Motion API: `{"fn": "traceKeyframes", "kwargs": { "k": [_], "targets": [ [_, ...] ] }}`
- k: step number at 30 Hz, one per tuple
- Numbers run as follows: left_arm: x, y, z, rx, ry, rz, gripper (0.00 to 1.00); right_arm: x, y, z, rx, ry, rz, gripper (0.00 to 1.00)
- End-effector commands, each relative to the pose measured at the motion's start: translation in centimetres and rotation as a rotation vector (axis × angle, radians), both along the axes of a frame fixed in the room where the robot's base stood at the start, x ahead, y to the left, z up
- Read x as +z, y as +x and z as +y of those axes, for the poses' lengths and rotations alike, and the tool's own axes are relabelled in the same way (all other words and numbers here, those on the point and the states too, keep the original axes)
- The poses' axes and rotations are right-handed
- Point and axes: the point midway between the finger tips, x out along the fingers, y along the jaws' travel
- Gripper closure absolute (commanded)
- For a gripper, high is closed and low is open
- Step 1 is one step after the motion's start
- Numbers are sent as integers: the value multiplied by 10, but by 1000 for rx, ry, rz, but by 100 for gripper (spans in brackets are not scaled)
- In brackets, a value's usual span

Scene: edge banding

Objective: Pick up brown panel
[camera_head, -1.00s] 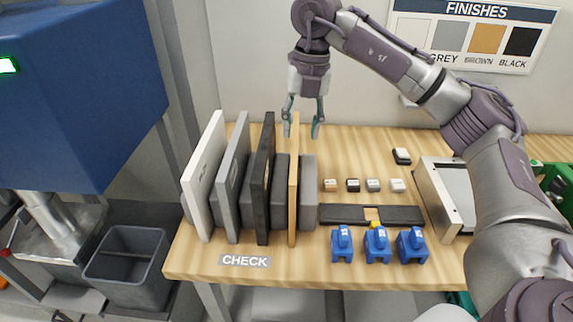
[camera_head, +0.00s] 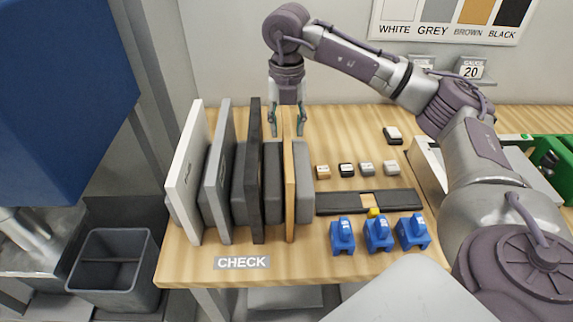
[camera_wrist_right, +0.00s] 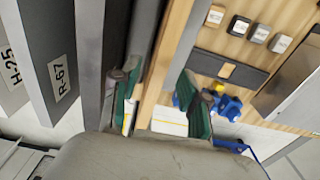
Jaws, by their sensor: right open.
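The brown panel (camera_head: 290,195) stands upright on edge in the rack, the rightmost of a row of panels. My right gripper (camera_head: 288,128) is open at the far upper end of the brown panel, one finger on each side of it. In the right wrist view the panel's edge (camera_wrist_right: 160,65) runs between the two spread fingers of the gripper (camera_wrist_right: 160,95). I cannot tell whether either finger touches it. My left gripper is not in view.
White (camera_head: 187,175), grey (camera_head: 218,175) and black (camera_head: 255,180) panels stand close on the left, with grey rack blocks between. Right of the rack lie small sample blocks, a dark strip (camera_head: 340,203) and blue clamps (camera_head: 378,236). A grey bin (camera_head: 112,270) stands at lower left.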

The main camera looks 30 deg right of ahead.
Motion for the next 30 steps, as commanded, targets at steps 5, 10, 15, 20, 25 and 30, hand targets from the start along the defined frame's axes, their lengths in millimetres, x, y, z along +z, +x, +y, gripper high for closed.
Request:
{"fn": "traceKeyframes", "kwargs": {
  "k": [5,10,15,20,25,30],
  "targets": [
    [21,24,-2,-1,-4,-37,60,-20,1,-1,0,-2,7,55],
    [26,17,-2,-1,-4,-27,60,-44,3,-2,-1,-1,3,55],
    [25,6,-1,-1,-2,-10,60,-50,3,-2,-1,-1,1,55],
    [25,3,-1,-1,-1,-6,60,-50,3,-2,0,-1,1,60],
    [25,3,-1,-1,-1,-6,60,-50,3,-1,0,-1,1,89],
    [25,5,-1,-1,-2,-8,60,-50,3,-2,0,-1,1,100]
  ]
}}
